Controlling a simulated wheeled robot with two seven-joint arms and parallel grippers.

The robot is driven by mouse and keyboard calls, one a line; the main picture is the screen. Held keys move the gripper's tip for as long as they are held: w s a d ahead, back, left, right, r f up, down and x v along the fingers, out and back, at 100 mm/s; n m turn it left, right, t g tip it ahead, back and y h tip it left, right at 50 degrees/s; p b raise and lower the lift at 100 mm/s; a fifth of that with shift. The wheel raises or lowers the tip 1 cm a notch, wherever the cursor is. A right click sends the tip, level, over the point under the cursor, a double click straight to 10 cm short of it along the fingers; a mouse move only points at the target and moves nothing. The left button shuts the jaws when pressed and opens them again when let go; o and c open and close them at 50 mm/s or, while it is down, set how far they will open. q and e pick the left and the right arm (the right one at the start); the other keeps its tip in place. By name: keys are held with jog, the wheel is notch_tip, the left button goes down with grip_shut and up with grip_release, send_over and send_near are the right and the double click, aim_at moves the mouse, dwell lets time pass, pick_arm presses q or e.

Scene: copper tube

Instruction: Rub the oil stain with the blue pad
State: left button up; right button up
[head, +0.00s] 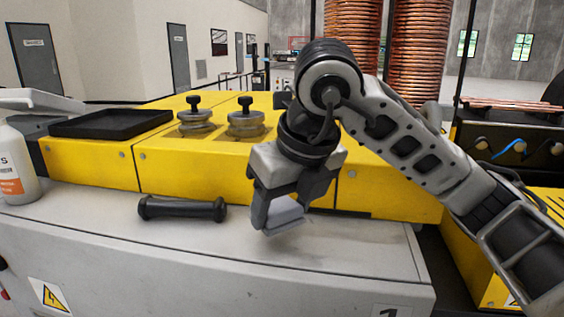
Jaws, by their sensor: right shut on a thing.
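My right gripper (278,222) points down just above the grey worktop, in front of the yellow housing. It is shut on a pale blue-grey piece (285,213), which looks like the blue pad. The fingers hide part of it, and I cannot tell whether it touches the worktop. The oil stain is not clear; a faint darker patch (345,232) shows on the worktop just right of the gripper, and I cannot tell if it is the stain. My left gripper is not in view.
A black handle-like roller (182,209) lies on the grey worktop (110,230) left of the gripper. A white bottle (17,165) stands at the far left. A black tray (110,123) and two black-knobbed fittings (246,120) sit on the yellow housing (190,168). Copper coils (418,50) stand behind.

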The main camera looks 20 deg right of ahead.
jog(key=shift+r+p, duration=1.3)
jog(key=shift+r, duration=0.95)
